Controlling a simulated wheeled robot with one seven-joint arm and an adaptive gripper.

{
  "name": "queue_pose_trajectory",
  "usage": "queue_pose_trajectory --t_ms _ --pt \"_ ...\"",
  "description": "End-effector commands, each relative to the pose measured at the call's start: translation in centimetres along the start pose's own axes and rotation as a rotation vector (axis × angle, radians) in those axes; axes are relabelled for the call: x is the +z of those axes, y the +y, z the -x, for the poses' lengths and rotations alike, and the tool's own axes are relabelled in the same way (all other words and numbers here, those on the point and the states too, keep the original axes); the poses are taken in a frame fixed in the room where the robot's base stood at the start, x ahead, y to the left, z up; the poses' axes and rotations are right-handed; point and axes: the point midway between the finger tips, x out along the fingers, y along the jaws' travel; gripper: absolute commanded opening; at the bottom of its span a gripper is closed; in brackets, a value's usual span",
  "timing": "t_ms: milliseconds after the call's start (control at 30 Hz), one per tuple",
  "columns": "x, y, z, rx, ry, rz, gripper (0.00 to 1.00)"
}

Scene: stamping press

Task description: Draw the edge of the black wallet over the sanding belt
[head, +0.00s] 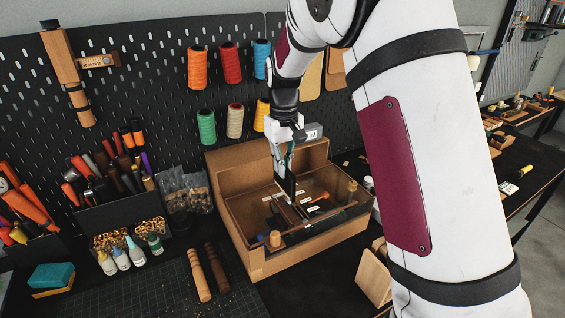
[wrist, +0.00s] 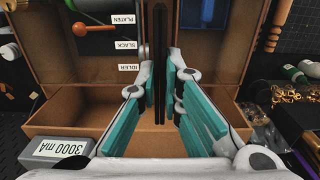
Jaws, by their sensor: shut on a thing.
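My gripper (head: 286,172) points down into the open front of a brown box (head: 262,255). It is shut on the black wallet (head: 287,187), which hangs edge-on between the fingers. In the wrist view the wallet (wrist: 160,60) is a thin dark upright strip between the teal finger pads of my gripper (wrist: 162,85). Inside the box are labels reading PLATEN (wrist: 123,19), SLACK (wrist: 125,45) and IDLER (wrist: 129,67). I cannot clearly pick out the sanding belt, or tell whether the wallet touches it.
An orange-knobbed lever (wrist: 92,29) lies by the labels. Two wooden handles (head: 198,275) lie on the cutting mat to the left. Bottles (head: 121,257) and a tool rack (head: 125,212) stand farther left.

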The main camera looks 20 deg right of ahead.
Motion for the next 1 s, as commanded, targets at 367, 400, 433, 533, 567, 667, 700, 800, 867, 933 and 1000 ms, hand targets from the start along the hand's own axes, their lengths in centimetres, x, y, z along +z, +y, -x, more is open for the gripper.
queue_pose_trajectory --t_ms 367,400,433,533,567,667,700,800,867,933,1000 --pt "0.0 0.0 -0.8 -0.001 -0.002 0.0 0.0" --pt "0.0 0.0 -1.1 -0.001 -0.002 0.0 0.0" --pt "0.0 0.0 -1.4 -0.001 -0.001 0.0 0.0" --pt "0.0 0.0 -2.4 -0.001 -0.003 0.0 0.0" --pt "0.0 0.0 -2.7 -0.001 -0.002 0.0 0.0" --pt "0.0 0.0 -3.7 -0.002 -0.002 0.0 0.0" --pt "-0.1 0.0 -4.1 -0.002 -0.001 0.0 0.0" --pt "0.0 0.0 -4.8 -0.002 -0.001 0.0 0.0" --pt "0.0 0.0 -5.2 -0.002 -0.001 0.0 0.0" --pt "0.0 0.0 -5.5 -0.002 0.0 0.0 0.0" --pt "0.0 0.0 -5.4 -0.002 0.001 0.0 0.0"
